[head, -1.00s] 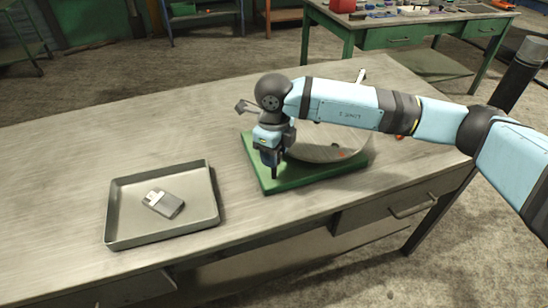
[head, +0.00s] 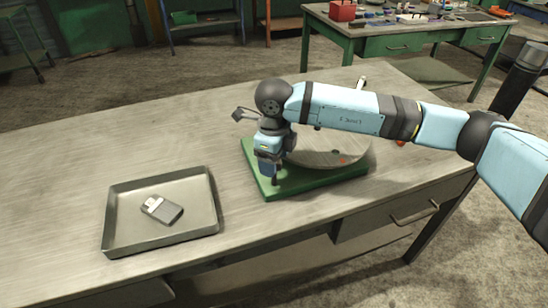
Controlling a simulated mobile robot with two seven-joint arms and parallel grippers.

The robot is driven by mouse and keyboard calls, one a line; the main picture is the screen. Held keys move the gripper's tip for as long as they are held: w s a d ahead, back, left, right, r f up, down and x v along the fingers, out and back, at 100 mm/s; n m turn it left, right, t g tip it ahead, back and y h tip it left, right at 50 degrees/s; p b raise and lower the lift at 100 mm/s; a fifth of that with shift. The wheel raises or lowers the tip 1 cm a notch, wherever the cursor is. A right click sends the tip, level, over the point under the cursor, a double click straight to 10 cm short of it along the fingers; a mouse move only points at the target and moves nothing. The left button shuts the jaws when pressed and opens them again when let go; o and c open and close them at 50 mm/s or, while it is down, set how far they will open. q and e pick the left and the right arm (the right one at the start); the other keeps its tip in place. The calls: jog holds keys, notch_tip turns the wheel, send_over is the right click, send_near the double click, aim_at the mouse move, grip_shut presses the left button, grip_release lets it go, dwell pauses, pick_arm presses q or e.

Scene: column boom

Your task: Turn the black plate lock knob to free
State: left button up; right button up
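A device with a green base (head: 318,183) and a round metal plate (head: 325,150) stands on the workbench. My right gripper (head: 274,181) points down at the left front part of the green base, beside the plate's left edge. Its dark fingertips are small, and I cannot tell whether they are open or shut, or whether they touch anything. The black plate lock knob is not distinguishable; the gripper and wrist cover that part of the device. My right arm also hides the back of the plate. My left gripper is not in view.
A metal tray (head: 118,238) holding a small grey-and-white item (head: 161,209) lies left of the device on the workbench (head: 70,160). A small angular part (head: 243,114) sticks out behind my wrist. A red piece (head: 401,142) shows right of the plate. The bench's left side is clear.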

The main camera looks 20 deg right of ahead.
jog(key=shift+r, duration=0.25)
notch_tip(320, 180, up, 13)
jog(key=shift+r, duration=0.15)
dwell(0.5)
